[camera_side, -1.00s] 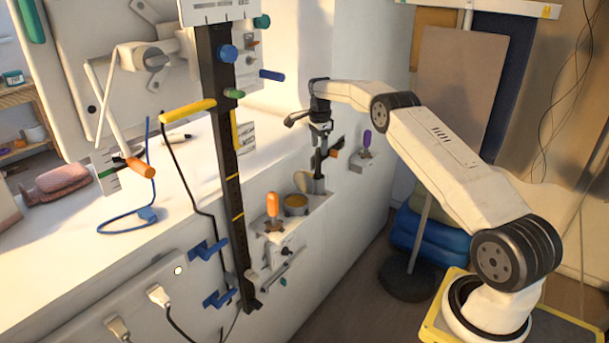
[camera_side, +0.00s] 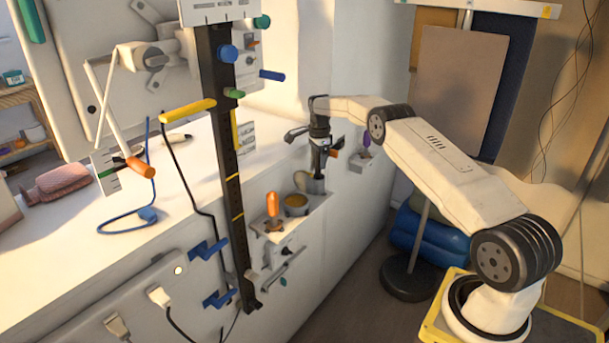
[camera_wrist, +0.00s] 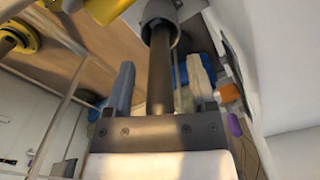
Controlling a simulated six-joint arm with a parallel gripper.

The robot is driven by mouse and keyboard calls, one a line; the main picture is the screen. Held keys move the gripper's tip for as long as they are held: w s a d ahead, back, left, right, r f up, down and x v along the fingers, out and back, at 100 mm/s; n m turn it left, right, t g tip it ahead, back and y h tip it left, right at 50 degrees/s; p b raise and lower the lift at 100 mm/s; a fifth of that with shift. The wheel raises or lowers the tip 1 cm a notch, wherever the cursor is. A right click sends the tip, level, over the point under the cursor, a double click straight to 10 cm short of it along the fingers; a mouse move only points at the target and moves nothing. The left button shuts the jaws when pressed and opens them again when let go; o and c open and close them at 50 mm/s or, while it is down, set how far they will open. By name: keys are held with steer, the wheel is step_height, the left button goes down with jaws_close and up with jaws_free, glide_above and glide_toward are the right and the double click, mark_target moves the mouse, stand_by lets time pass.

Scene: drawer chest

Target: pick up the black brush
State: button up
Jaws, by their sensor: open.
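The black brush (camera_side: 318,166) stands upright in a grey holder (camera_side: 312,185) on the small wall shelf in the side view. In the wrist view, its dark handle (camera_wrist: 160,75) runs between my two fingers toward the grey holder (camera_wrist: 160,12). My gripper (camera_side: 320,151) is over the top of the brush, pointing down. In the wrist view my gripper (camera_wrist: 161,64) is open, with a finger on each side of the handle and visible gaps. The brush's lower end is hidden in the holder.
An orange-handled tool (camera_side: 272,205) and a yellow-rimmed cup (camera_side: 296,204) share the shelf. A purple-handled item (camera_side: 366,141) is on the wall to the right. A tall black rail (camera_side: 230,170) stands to the left.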

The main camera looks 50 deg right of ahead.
jaws_close()
steer(key=shift+r, duration=5.05)
